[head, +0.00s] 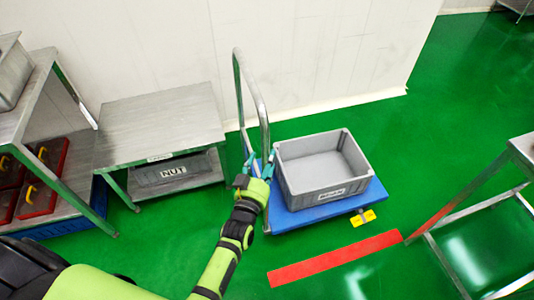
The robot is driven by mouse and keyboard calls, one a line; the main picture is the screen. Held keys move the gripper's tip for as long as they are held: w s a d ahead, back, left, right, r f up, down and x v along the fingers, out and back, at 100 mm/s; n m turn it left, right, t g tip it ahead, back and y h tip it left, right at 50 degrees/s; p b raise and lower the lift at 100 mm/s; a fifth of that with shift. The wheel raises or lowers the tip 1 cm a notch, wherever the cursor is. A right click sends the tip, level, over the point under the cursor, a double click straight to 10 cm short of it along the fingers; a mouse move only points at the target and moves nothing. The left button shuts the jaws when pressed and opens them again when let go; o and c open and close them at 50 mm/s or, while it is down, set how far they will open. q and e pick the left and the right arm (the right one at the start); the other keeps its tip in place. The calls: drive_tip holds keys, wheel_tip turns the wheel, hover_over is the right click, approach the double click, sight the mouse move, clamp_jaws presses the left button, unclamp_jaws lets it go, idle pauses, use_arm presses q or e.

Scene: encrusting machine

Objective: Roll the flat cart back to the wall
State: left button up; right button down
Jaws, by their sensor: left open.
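The flat cart has a blue deck (300,217) and an upright metal push handle (261,105) on its left side. An empty grey crate (325,195) with a label on its front stands on the deck. The white wall (300,50) is just behind the cart. My left gripper (259,160) is open at the lower part of the handle, left of the crate. Whether its fingers are around the handle bar or only beside it, I cannot tell. My right gripper is out of view.
Metal frames stand at left and right. Green floor (450,90) is open at upper right.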

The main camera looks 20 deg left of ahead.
sight(266, 157)
use_arm(q)
drive_tip(key=shift+w, duration=1.75)
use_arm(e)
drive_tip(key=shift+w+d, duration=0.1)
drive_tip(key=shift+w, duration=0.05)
use_arm(q)
drive_tip(key=shift+c, duration=0.4)
clamp_jaws()
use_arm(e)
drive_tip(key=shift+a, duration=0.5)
use_arm(q)
drive_tip(key=shift+a, duration=0.15)
